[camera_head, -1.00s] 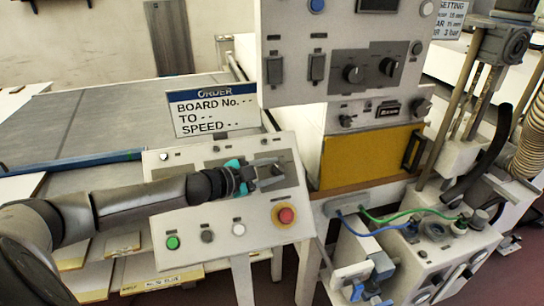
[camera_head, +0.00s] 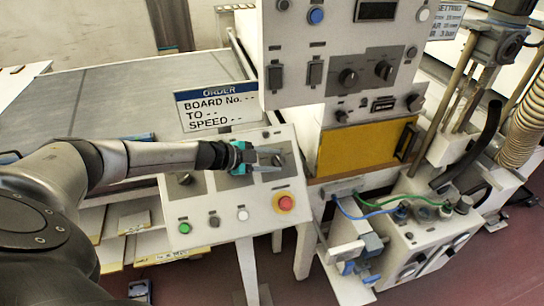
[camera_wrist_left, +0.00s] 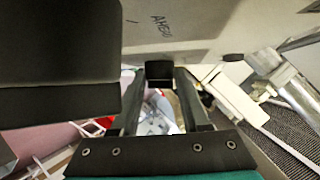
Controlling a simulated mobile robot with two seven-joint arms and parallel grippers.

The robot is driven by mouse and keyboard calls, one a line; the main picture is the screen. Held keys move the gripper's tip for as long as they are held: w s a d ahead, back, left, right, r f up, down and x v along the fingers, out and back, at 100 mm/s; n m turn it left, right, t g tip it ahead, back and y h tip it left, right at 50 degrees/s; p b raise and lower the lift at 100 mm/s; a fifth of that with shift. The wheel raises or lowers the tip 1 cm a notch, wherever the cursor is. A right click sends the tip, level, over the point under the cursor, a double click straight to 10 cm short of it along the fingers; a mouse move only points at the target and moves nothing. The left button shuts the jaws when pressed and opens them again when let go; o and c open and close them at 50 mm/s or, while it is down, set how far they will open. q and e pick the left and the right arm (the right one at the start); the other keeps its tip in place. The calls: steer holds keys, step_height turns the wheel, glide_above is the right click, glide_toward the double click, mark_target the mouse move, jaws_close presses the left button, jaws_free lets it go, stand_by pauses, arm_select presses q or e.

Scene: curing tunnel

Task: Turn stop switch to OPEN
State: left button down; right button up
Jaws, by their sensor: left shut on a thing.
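The sloped control panel (camera_head: 216,209) stands in the middle of the head view. My left gripper (camera_head: 277,159) reaches over its upper right part, its fingers around a dark switch knob (camera_head: 279,160). In the left wrist view the fingers (camera_wrist_left: 158,82) close on a small black block-like knob (camera_wrist_left: 158,71). The panel face there carries lettering that looks like "AHEAD". I cannot read a stop or OPEN marking, and the knob's pointing direction is unclear. My right gripper is in neither view.
A red button on a yellow base (camera_head: 284,202) sits below the gripper; green, grey and white buttons lie left of it. Another dark knob (camera_head: 185,179) is further left. An upright panel (camera_head: 335,75) with knobs and the ORDER sign (camera_head: 217,106) rise behind.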

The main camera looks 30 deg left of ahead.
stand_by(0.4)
arm_select(q)
steer(key=shift+c, duration=2)
jaws_free()
steer(key=b+v, duration=0.1)
steer(key=v, duration=0.6)
steer(key=shift+s+a, duration=0.15)
steer(key=shift+s, duration=0.1)
steer(key=p+v, duration=0.1)
steer(key=v, duration=0.6)
steer(key=shift+s+r, duration=0.2)
steer(key=shift+r, duration=0.1)
steer(key=shift+a, duration=0.15)
